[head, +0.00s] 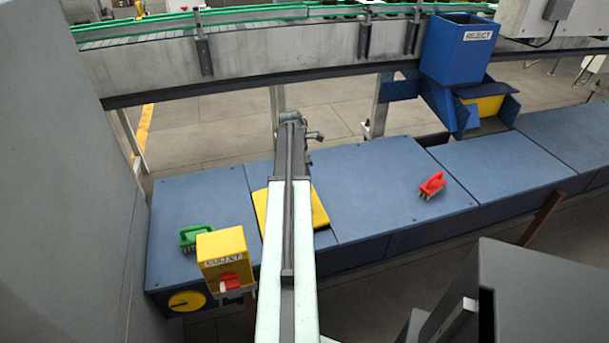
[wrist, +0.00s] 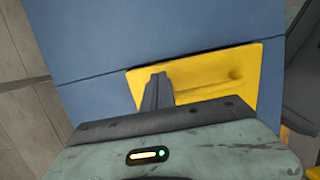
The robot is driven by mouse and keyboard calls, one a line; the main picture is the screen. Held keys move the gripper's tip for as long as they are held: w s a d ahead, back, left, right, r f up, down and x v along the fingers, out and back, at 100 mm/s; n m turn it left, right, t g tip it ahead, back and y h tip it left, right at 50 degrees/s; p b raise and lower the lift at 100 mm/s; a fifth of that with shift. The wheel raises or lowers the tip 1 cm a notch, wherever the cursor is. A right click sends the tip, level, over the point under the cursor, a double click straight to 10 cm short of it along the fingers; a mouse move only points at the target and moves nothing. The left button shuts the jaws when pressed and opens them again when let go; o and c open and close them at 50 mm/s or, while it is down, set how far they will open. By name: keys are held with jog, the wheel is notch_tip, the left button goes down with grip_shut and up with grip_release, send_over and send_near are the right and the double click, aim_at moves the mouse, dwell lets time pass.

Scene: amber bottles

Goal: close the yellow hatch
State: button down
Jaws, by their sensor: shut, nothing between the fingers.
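The yellow hatch (head: 319,208) is a flat panel in the top of the blue bench, partly hidden behind my arm in the head view. It looks low and nearly level with the bench top; I cannot tell whether it is fully flush. In the wrist view the hatch (wrist: 215,75) lies just beyond my gripper (wrist: 158,78), with a shallow dent near its right end. My gripper is shut and empty, with its fingers over the hatch's left part. I cannot tell whether they touch it.
A conveyor (head: 240,55) and blue reject bin (head: 458,50) stand behind.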

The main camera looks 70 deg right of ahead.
jog(key=shift+x, duration=0.85)
jog(key=b+x, duration=0.3)
jog(key=shift+f, duration=0.1)
jog(key=shift+r, duration=0.25)
